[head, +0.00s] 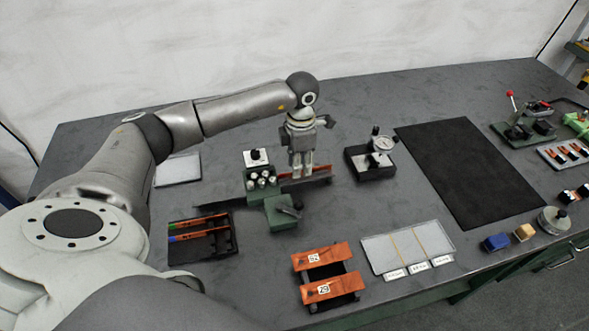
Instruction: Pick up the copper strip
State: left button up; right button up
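A thin copper-coloured strip (318,170) lies along the dark bed of a green bench tool (283,212), near the middle of the table. My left gripper (302,177) points down over this strip, and its fingertips hide part of it. The fingers look close together, but I cannot tell whether they are shut on the strip or stand open around it. My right gripper is not in view.
Two numbered copper-coloured plates (320,257) stand at the front. A black tray (205,252) with marking tools is at left. A dial gauge (381,145) stands just right of my gripper. The black mat (468,170) is bare.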

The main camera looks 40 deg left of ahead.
pick_arm(q)
jog(key=shift+f, duration=1)
grip_shut()
jog(key=shift+r, duration=0.15)
